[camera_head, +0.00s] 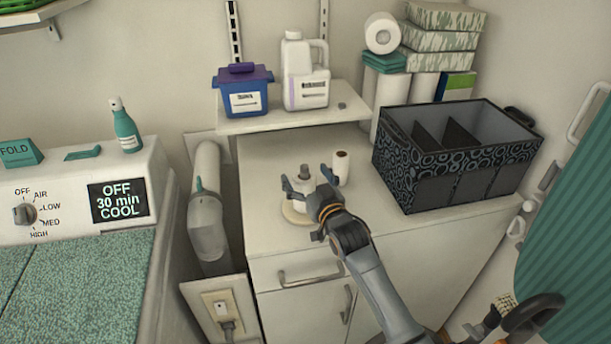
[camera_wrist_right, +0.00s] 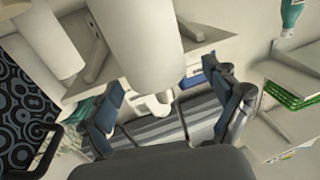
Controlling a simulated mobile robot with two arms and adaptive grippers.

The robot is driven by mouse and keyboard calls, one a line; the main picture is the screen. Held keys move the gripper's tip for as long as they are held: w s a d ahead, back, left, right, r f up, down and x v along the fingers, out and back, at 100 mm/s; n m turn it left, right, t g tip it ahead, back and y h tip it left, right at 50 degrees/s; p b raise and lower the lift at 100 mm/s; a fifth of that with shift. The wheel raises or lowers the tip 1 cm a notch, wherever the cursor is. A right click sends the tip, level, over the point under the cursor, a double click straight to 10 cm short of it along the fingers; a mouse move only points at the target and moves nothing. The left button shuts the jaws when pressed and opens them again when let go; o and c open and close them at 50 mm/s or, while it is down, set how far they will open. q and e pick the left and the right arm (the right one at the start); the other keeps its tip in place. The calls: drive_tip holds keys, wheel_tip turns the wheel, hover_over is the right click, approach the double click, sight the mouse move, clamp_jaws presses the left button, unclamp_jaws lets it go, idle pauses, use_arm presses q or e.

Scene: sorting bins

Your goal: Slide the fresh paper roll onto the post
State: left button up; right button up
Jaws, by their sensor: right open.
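In the head view, a post with a dark tip (camera_head: 304,171) rises from a round pale base (camera_head: 292,215) on the counter. In the right wrist view, a large white cylinder (camera_wrist_right: 138,45) lies beyond the open fingers (camera_wrist_right: 165,112). My left gripper is not in view.
A black patterned bin (camera_head: 455,172) stands on the counter's right. A shelf (camera_head: 295,119) above the back edge carries a blue box (camera_head: 243,92) and a white jug (camera_head: 305,75). More rolls and boxes (camera_head: 443,40) are stacked behind. The counter's front left is clear.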

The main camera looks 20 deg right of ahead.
drive_tip(key=shift+s+d+f, duration=0.1)
drive_tip(key=shift+s, duration=0.4)
drive_tip(key=s+d, duration=0.2)
drive_tip(key=s, duration=0.9)
drive_tip(key=s+f+g+h, duration=0.1)
drive_tip(key=s+f+g, duration=0.5)
drive_tip(key=s+f, duration=0.45)
drive_tip(key=s+f+g+h, duration=0.1)
drive_tip(key=s+f+g, duration=0.25)
drive_tip(key=s, duration=0.65)
drive_tip(key=s+f+g, duration=0.2)
drive_tip(key=s+g, duration=0.3)
drive_tip(key=s, duration=0.5)
wheel_tip(320, 180, down, 28)
drive_tip(key=b, duration=0.3)
drive_tip(key=s+d+f+g+b, duration=0.2)
drive_tip(key=s+d+f+b, duration=0.1)
drive_tip(key=s+f, duration=1.4)
wheel_tip(320, 180, down, 3)
drive_tip(key=shift+s+d+f+n+h, duration=0.1)
drive_tip(key=shift+s+d+n+h, duration=0.2)
drive_tip(key=shift+s+n, duration=0.1)
